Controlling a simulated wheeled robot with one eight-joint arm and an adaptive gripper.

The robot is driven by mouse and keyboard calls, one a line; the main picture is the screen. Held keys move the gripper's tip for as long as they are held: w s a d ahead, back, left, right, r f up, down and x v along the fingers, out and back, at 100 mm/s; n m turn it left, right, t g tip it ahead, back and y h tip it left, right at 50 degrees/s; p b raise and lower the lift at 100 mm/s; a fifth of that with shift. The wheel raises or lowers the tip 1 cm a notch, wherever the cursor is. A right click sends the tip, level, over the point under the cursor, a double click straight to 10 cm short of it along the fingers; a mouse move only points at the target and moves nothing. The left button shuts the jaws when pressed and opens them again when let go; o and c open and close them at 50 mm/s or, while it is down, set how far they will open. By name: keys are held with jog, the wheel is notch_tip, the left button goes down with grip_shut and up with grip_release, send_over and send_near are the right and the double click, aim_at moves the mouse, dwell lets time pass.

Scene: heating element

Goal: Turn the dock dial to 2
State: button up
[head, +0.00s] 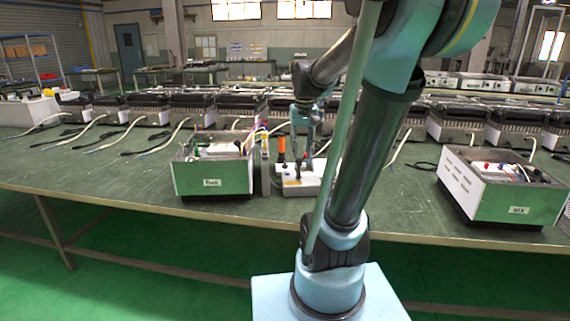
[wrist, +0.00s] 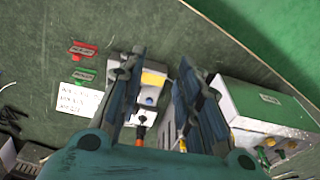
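The dock is a small white box (head: 298,186) on the green table, below my gripper. In the wrist view the dock (wrist: 156,66) shows between and behind my fingers, with a yellow label (wrist: 154,80) and a small blue round part (wrist: 149,101). I cannot tell which part is the dial, and no number or pointer position is readable. My gripper (head: 304,150) points down over the dock. In the wrist view my gripper (wrist: 160,60) is open, its two fingers wide apart with nothing held. Whether a fingertip touches the dock is unclear.
A green-fronted box (head: 212,181) stands just left of the dock. An orange-handled tool (head: 281,148) stands beside my gripper. Another device box (head: 495,187) is at the right. A written note (wrist: 78,100), a red tag (wrist: 82,50) and a green tag (wrist: 84,75) lie nearby.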

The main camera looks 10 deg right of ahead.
jog(key=w+r, duration=0.2)
jog(key=w, duration=0.9)
jog(key=g, duration=0.1)
send_over(285, 163)
notch_tip(285, 163, down, 7)
jog(key=shift+m, duration=0.3)
notch_tip(285, 163, down, 16)
jog(key=shift+w+f, duration=0.1)
jog(key=shift+f, duration=0.05)
grip_shut()
